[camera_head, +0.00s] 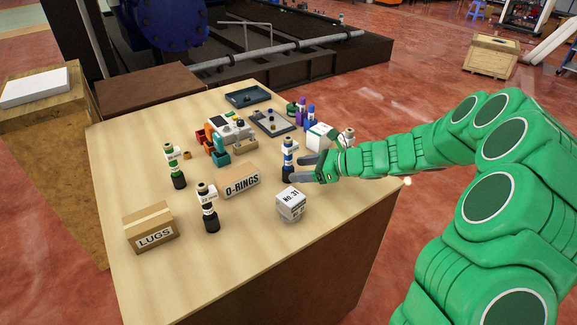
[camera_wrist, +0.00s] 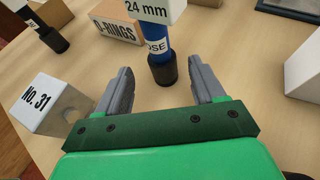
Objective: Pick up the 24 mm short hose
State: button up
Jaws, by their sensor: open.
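The 24 mm hose (camera_wrist: 157,46) stands upright on the table, with a blue body, a black lower end and a white tag reading "24 mm". In the wrist view it is just beyond and between my fingertips, and its top is cut off. In the head view the blue hose (camera_head: 288,160) stands at the table's right part, close to my fingertips. My gripper (camera_head: 296,170) is open, low over the table, with its fingers pointing at the hose. In the wrist view my gripper (camera_wrist: 160,75) has nothing between its pads.
The O-RINGS box (camera_head: 240,182) and the white No. 31 box (camera_head: 291,205) stand near the hose. A white box (camera_head: 320,136) is behind my gripper. Other tagged hoses stand left, one green (camera_head: 176,168) and one black (camera_head: 209,210). The LUGS box (camera_head: 152,229) is front left.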

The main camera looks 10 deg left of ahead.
aim_at(283, 167)
jog(key=shift+x, duration=3.4)
jog(key=shift+w+r, duration=0.15)
jog(key=shift+r, duration=0.05)
grip_shut()
jog(key=shift+r, duration=0.6)
notch_tip(283, 167, up, 3)
jog(key=shift+d+f, duration=0.1)
jog(key=shift+f, duration=0.1)
jog(key=s+r, duration=0.1)
jog(key=s+d+r, duration=0.1)
jog(key=r, duration=0.1)
jog(key=s+r, duration=0.2)
jog(key=shift+s+d, duration=0.1)
jog(key=shift+d, duration=0.25)
jog(key=s+d+r, duration=0.1)
jog(key=s, duration=0.1)
jog(key=s+d+r, duration=0.1)
jog(key=s, duration=0.2)
jog(key=s+d+r, duration=0.1)
jog(key=s+r, duration=0.1)
jog(key=s, duration=0.1)
jog(key=shift+s+d+r, duration=0.1)
jog(key=shift+s+d, duration=0.15)
jog(key=shift+d, duration=0.15)
